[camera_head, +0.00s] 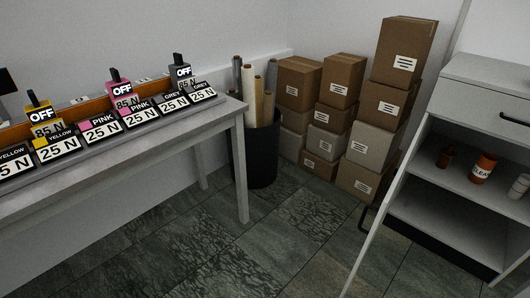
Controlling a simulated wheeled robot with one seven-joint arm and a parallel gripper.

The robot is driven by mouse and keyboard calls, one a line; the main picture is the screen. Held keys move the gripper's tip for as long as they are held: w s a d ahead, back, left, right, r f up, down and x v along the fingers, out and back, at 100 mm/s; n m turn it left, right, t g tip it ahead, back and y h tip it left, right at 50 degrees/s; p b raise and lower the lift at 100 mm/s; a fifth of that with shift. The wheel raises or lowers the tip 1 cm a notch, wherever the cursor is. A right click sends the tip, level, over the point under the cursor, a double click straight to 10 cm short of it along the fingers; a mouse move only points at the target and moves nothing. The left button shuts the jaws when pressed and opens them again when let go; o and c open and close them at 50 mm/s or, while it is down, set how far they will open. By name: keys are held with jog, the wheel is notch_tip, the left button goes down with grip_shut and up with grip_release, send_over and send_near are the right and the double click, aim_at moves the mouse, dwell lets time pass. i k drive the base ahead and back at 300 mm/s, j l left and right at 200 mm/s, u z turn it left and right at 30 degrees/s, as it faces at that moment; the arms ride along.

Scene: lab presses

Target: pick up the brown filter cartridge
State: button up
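A small dark brown object (447,157), which looks like the brown filter cartridge, stands on the upper shelf inside the open white cabinet (480,75) at the right. It is small and in shadow, so its details are hard to tell. Right of it on the same shelf stands an orange-brown container (484,168) with a white label. A white container (519,187) stands further right, near the picture's edge. My gripper is not in view, so its state and distance from the shelf do not show.
An open cabinet door (388,212) juts out on the cabinet's left side. A grey table (150,140) with several labelled presses runs along the left wall. A dark bin (255,155) with rolls and stacked boxes (365,142) fill the back. The floor (265,245) between is clear.

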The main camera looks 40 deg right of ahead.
aim_at(446, 154)
jog(key=z, duration=1.1)
jog(key=i+j+z, duration=0.15)
jog(key=z, duration=0.25)
jog(key=i+j+z, duration=0.15)
jog(key=j+z, duration=0.7)
jog(key=i+j, duration=0.1)
jog(key=j, duration=0.25)
jog(key=i+j, duration=0.1)
jog(key=j, duration=0.3)
